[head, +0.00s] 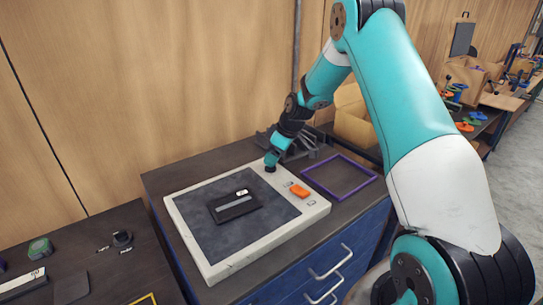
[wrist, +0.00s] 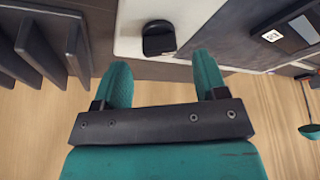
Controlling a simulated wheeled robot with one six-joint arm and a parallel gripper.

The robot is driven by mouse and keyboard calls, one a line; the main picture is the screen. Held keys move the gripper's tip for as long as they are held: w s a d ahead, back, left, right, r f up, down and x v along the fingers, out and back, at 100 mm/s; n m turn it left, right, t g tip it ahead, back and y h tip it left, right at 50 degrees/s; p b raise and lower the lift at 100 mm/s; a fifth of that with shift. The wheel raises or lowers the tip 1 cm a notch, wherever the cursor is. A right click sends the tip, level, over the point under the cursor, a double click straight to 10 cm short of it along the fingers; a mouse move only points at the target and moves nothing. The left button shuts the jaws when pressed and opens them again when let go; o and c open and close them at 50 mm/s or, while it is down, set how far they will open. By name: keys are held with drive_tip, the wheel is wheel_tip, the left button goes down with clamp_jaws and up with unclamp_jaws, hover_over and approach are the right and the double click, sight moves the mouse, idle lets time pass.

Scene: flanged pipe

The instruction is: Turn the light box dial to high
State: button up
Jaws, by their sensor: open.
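The light box (head: 318,208) lies on the blue cabinet, with a white frame and a dark grey panel. Its dial is a black knob on the white frame. The dial (wrist: 158,38) shows in the wrist view, just beyond and between my two teal fingertips. In the head view my gripper (head: 272,158) is at the back corner of the box, over the dial, which is mostly hidden there. In the wrist view my gripper (wrist: 161,60) is open, with nothing between the fingers. I cannot read the dial's setting or tell whether the fingers touch it.
A black case (head: 235,207) with a white label lies on the panel. An orange block (head: 300,190) sits on the frame's right side. A purple frame (head: 313,182) lies to the right. A dark finned object (wrist: 35,45) stands close to my gripper. A wooden wall is behind.

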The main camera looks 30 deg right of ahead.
drive_tip(key=shift+p+x, duration=0.35)
drive_tip(key=shift+x, duration=1.2)
drive_tip(key=shift+c, duration=0.2)
drive_tip(key=c, duration=0.9)
